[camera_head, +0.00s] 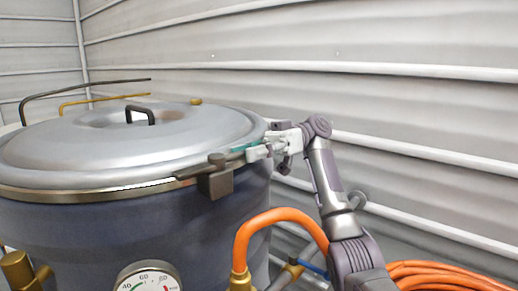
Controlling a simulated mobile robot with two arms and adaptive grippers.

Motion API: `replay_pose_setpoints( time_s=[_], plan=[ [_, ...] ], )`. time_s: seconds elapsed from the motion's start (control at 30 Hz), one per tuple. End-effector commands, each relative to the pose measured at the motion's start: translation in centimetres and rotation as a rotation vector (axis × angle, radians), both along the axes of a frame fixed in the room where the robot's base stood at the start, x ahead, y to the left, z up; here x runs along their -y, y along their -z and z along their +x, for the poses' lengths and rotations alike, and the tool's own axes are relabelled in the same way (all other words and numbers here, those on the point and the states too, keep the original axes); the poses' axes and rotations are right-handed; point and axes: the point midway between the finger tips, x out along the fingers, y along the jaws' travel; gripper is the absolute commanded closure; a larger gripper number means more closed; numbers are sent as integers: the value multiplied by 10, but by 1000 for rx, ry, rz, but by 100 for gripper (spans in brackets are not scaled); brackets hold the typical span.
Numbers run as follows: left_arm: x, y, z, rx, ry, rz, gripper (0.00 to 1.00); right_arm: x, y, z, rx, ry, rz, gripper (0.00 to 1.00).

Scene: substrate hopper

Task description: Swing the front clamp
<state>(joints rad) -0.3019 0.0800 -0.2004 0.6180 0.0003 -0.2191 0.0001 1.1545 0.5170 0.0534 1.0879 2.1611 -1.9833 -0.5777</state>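The front clamp (215,178) is a dark grey block with a thin lever. It sits on the rim of the hopper's silver lid (60,150), on the side facing me. My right gripper (250,151) is at the lid's right edge, just right of and slightly above the clamp, with its arm coming up from the lower right. A small teal patch shows at its fingertips. Whether the fingers touch the clamp, and whether they are open or shut, is too small to tell. My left gripper is not in view.
The dark blue hopper body (90,235) carries a pressure gauge (148,278) and brass fittings. An orange hose (265,217) arches in front, near my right arm, with more hose coiled at the lower right. A ribbed pale wall (400,100) stands behind.

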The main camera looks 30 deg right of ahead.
Motion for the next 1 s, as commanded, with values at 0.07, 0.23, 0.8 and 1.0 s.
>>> replay_pose_setpoints(
  time_s=[0.07,0.23,0.8,1.0],
  plan=[
    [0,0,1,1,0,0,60,14,-1,3,-2,5,1,61],
    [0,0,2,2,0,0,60,35,-1,7,-3,4,-5,61],
    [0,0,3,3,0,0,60,63,-1,12,0,0,2,61],
    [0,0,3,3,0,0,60,64,-1,13,0,2,3,61]
  ],
)
